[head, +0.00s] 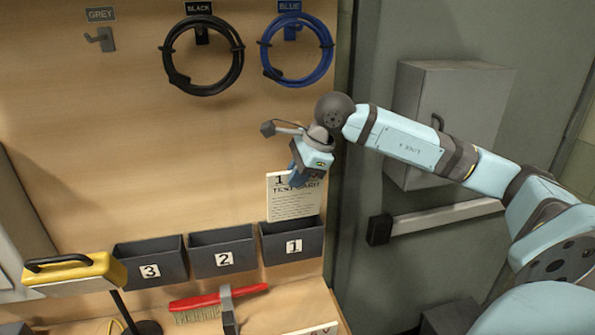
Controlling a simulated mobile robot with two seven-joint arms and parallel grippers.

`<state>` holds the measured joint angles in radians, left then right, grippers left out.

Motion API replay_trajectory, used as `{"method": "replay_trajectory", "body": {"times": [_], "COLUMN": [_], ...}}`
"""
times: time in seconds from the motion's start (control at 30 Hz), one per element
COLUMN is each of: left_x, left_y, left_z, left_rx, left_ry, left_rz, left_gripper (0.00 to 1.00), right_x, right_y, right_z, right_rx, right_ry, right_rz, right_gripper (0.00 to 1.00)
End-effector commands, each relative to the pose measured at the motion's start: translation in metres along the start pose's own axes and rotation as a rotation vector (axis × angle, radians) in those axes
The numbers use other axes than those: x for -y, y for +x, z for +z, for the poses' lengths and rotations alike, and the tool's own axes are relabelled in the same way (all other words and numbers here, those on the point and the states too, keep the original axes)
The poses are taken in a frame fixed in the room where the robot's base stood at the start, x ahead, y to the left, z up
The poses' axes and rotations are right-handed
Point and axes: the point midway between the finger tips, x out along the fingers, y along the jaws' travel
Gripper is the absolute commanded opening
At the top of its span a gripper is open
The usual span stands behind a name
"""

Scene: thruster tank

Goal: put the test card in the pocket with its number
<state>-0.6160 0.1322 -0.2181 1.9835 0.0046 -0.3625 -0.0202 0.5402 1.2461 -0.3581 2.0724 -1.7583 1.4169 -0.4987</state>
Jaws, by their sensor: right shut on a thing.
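The white test card (294,203) carries a large "1" and the words "TEST CARD". My right gripper (297,176) is shut on its top edge and holds it upright against the wooden board's front. The card is directly above the pocket marked 1 (292,240), and its lower edge is at about the pocket's rim; I cannot tell whether it is inside. The pocket marked 2 (223,252) and the pocket marked 3 (150,263) are to the left and look empty. My left gripper is not in view.
A red-handled brush (218,298) lies on the bench below the pockets. A yellow box with a black handle (73,272) stands at the left. Black cable (203,90) and blue cable (297,81) coils hang above. A grey wall box (455,125) is at the right.

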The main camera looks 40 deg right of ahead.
Motion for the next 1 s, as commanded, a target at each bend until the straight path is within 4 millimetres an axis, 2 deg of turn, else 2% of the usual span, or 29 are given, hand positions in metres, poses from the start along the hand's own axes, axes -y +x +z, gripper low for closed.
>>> {"method": "replay_trajectory", "body": {"times": [0.2,1.0], "left_x": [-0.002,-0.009], "left_y": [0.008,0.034], "left_z": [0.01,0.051], "left_rx": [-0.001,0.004], "left_ry": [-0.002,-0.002], "left_rz": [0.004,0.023], "left_gripper": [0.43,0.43], "right_x": [-0.001,-0.001], "right_y": [0.02,0.079], "right_z": [-0.008,-0.033], "right_rx": [0.001,0.0], "right_ry": [-0.001,0.0], "right_rz": [0.001,0.001], "right_gripper": [0.0,0.0]}}
